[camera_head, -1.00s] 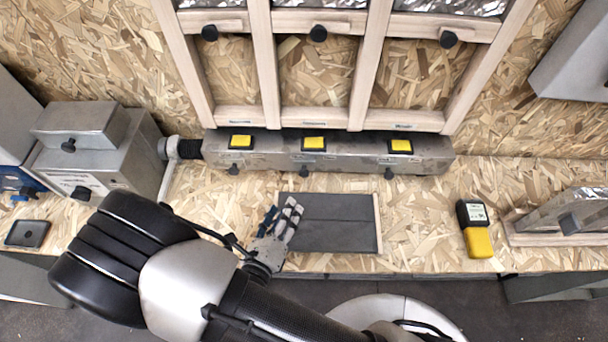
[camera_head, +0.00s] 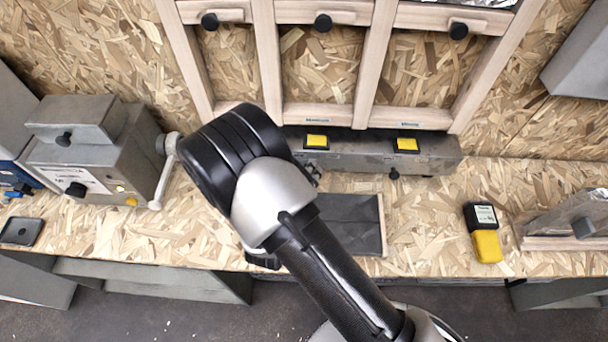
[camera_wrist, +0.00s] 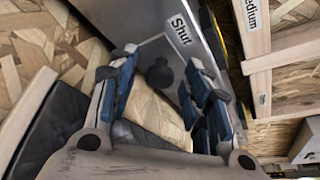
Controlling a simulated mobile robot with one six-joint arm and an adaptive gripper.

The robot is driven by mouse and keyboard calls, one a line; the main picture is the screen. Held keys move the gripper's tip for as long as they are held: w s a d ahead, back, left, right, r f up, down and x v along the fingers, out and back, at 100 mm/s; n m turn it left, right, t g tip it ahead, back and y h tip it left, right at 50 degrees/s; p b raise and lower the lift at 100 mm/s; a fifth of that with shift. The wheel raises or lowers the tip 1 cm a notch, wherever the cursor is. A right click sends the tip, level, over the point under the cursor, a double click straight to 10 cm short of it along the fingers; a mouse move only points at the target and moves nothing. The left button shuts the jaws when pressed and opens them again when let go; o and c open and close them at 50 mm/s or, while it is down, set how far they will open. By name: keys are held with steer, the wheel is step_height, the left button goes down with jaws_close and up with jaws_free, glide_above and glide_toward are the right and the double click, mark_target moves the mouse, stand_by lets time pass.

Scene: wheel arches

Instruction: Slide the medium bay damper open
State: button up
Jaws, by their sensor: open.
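The medium bay's label (camera_head: 317,119) is on the middle bay's lower rail, above the grey metal duct (camera_head: 345,160). It also reads "Medium" in the wrist view (camera_wrist: 250,14). In the wrist view a dark round knob (camera_wrist: 160,74) sits on the duct's grey front, close to a "Shut" label (camera_wrist: 181,29). My gripper (camera_wrist: 164,70) is open, its blue-padded fingers spread either side of the knob as seen from the wrist; contact is not clear.
A dark mat (camera_head: 350,222) lies on the chipboard bench below the duct. A grey box with a lever (camera_head: 165,168) is at the left. Another duct knob (camera_head: 394,174) is to the right.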

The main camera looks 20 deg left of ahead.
steer(key=shift+c, duration=0.5)
jaws_close()
